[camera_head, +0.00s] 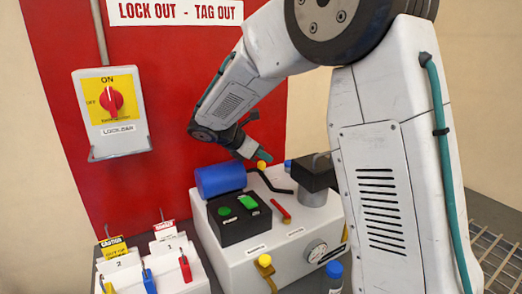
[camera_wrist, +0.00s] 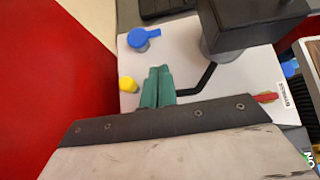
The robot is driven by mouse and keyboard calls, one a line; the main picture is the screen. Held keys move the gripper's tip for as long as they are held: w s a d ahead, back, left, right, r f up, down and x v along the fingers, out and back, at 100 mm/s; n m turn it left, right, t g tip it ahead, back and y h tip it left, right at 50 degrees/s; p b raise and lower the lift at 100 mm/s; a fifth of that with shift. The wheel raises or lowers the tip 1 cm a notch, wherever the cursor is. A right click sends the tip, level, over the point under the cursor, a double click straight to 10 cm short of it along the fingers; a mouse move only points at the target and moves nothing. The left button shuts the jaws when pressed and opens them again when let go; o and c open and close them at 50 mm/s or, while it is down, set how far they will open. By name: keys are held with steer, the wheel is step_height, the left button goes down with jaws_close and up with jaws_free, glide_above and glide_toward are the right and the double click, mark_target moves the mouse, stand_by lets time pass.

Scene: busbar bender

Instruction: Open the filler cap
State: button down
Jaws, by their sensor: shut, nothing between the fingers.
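My gripper (camera_head: 264,155) is above the back of the white machine (camera_head: 240,272), pointing down. Its teal fingers (camera_wrist: 157,87) are together and empty in the wrist view. A small yellow cap (camera_head: 262,166) stands on the machine top below the fingertips; in the wrist view the yellow cap (camera_wrist: 127,84) shows just left of the fingers. A blue cap with a short lever (camera_wrist: 143,38) sits farther along the same top; the head view shows a bit of blue (camera_head: 288,164) there. No label tells which one is the filler cap.
A black bent lever (camera_wrist: 198,78) lies right of the fingers, beside a dark block on a grey cylinder (camera_head: 313,195). A blue cylinder (camera_head: 220,180) and a black button box (camera_head: 238,218) are at the left. A red wall panel (camera_head: 170,190) rises behind.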

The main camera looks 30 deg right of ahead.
mark_target(291, 179)
steer(key=x, duration=1.3)
steer(key=shift+d, duration=0.15)
